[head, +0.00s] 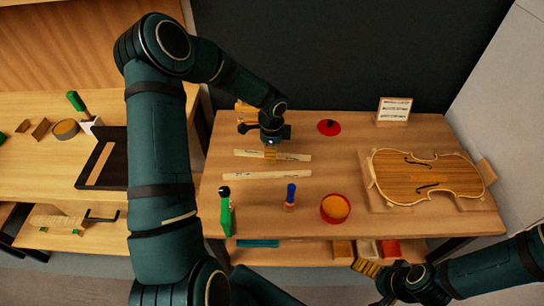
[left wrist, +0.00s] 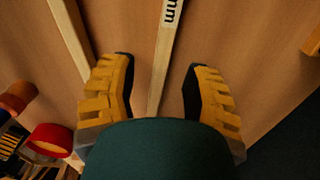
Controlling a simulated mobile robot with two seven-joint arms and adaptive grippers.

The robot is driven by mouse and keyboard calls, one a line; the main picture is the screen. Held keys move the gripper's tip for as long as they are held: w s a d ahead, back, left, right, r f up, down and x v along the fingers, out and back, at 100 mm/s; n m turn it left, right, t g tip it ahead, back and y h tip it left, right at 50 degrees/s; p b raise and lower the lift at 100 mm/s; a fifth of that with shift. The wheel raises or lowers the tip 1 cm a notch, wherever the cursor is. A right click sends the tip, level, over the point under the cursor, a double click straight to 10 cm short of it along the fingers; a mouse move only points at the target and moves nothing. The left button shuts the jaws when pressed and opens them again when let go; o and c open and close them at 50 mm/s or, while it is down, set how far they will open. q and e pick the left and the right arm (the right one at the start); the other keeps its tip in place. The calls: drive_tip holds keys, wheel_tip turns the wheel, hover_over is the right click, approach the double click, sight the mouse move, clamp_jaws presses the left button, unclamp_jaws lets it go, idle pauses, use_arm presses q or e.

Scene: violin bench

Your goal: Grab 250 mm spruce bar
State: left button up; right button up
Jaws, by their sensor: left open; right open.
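Two pale spruce bars lie on the bench, roughly parallel. The far bar (head: 295,157) is under my left gripper (head: 271,153); the near bar (head: 267,175) lies a little closer to me. Their length labels are too small to read in the head view. In the left wrist view the far bar (left wrist: 162,70) runs between the open yellow fingers of my left gripper (left wrist: 160,88), touching neither; only "mm" of its label shows. The near bar (left wrist: 70,35) shows left of the fingers. My right gripper (head: 368,268) is open and empty, low in front of the bench.
A violin body (head: 425,178) rests at the bench's right. A green-handled tool (head: 226,215), a blue-handled tool (head: 290,197) and a red bowl (head: 335,209) stand along the front. A red disc (head: 329,127) and a white card (head: 394,110) are behind.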

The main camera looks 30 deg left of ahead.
use_arm(q)
drive_tip(key=shift+f, duration=0.9)
clamp_jaws()
drive_tip(key=shift+r, duration=0.15)
